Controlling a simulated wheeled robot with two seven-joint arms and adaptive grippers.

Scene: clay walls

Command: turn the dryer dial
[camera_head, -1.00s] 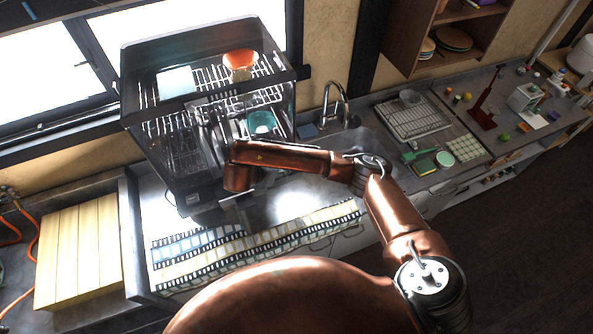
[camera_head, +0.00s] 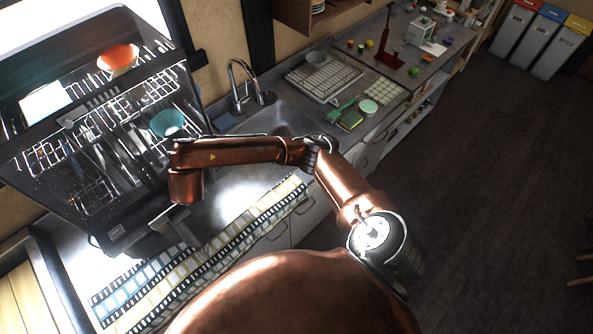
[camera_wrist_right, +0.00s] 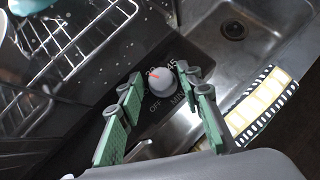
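The dryer (camera_head: 160,200) is a dark, glass-sided box with wire racks, at the left of the head view. In the right wrist view, its dial (camera_wrist_right: 163,84) is a pale grey knob on a dark panel. A red mark on the knob points to the upper left. "OFF" and "MIN" are printed below the knob, and numbers above it. My right gripper (camera_wrist_right: 159,76) has its green fingers spread on either side of the dial, with visible gaps. The copper arm hides the dial and this gripper in the head view. My left gripper is in neither view.
An orange bowl (camera_head: 118,58) and a teal bowl (camera_head: 167,123) sit in the dryer racks. The sink (camera_head: 275,122) and a tap (camera_head: 240,85) are right of the dryer. A filmstrip-patterned mat (camera_head: 200,255) lies on the counter in front. Waste bins (camera_head: 548,45) stand far right.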

